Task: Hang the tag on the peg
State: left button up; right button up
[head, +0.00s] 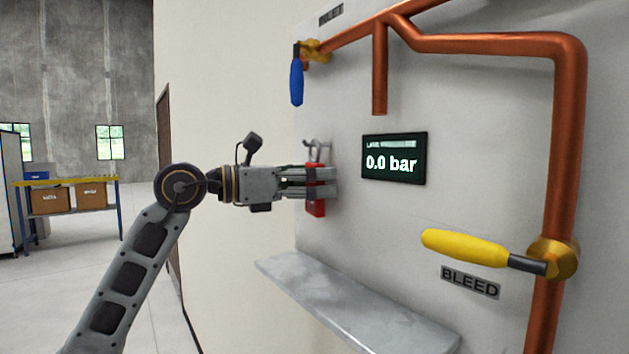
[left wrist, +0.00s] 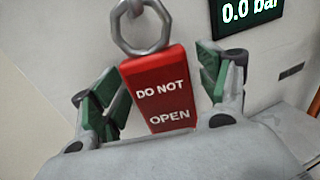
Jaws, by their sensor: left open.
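The red tag (head: 316,208) is upright against the grey panel and reads "DO NOT OPEN" in the left wrist view (left wrist: 158,88). A grey metal ring (left wrist: 122,33) is at its top. In the head view, a grey peg (head: 316,144) sits just above the tag, at the ring's height; I cannot tell for sure whether the ring is around it. My left gripper (head: 335,182) is open, with its green-padded fingers on either side of the tag. Gaps show between the pads and the tag in the left wrist view. My right gripper is not in view.
A dark display (head: 394,158) reading 0.0 bar is just right of the gripper. A grey shelf (head: 350,300) juts out below. A blue-handled valve (head: 297,82) is above, and a yellow handle (head: 463,248) and copper pipes (head: 565,150) are at right.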

pick_arm(q)
jog(key=shift+a, duration=0.15)
jog(key=v, duration=1.1)
jog(key=shift+s+a, duration=0.2)
jog(key=shift+a, duration=0.1)
dwell(0.4)
